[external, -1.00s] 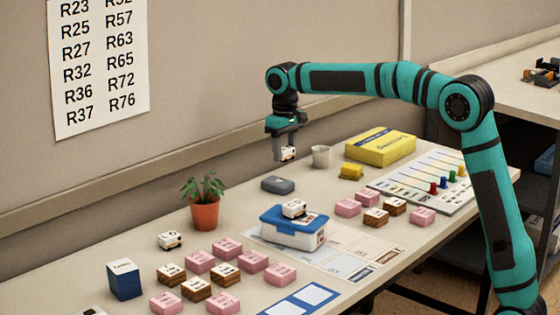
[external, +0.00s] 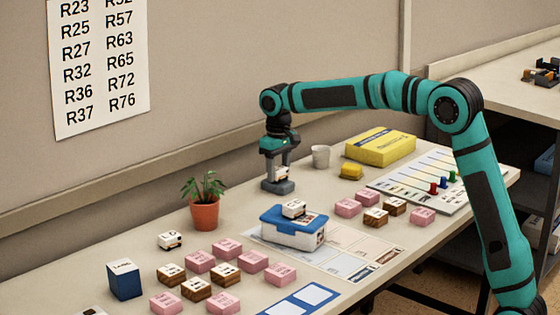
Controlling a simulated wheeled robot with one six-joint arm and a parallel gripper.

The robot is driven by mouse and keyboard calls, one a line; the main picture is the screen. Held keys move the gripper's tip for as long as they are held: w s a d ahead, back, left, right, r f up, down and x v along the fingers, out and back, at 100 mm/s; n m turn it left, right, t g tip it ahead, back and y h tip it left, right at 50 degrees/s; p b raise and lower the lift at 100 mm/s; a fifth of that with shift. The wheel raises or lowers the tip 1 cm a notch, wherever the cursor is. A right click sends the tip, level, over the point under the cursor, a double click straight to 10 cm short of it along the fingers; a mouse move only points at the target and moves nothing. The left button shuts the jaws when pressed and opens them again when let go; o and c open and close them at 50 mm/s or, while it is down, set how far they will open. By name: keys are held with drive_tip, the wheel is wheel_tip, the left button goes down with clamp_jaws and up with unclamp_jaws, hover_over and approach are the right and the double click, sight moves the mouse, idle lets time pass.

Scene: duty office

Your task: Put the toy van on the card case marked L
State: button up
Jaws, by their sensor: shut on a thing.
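My gripper (external: 279,170) is shut on a small white toy van (external: 281,174); the fingers hide part of it. It is low over the table, right at a small grey case (external: 278,187). The van appears just over the top of the case; I cannot tell whether they touch. No letter is legible on the grey case, so I cannot confirm an L. A similar white toy van (external: 294,208) sits on a blue-lidded white box (external: 292,236), and another (external: 170,240) stands on the table at the left.
A potted plant (external: 205,209) stands left of the gripper. A white cup (external: 321,156), a small yellow block (external: 351,171) and a yellow box (external: 380,145) are to the right. Pink and brown blocks (external: 226,248) lie in front, with a dark blue box (external: 125,281).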

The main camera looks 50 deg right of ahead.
sight(278, 168)
drive_tip(key=shift+w+f, duration=0.1)
drive_tip(key=shift+f, duration=0.05)
drive_tip(key=shift+f, duration=0.15)
drive_tip(key=o, duration=0.9)
drive_tip(key=shift+o, duration=0.2)
wheel_tip(278, 168, up, 12)
drive_tip(key=shift+r, duration=0.25)
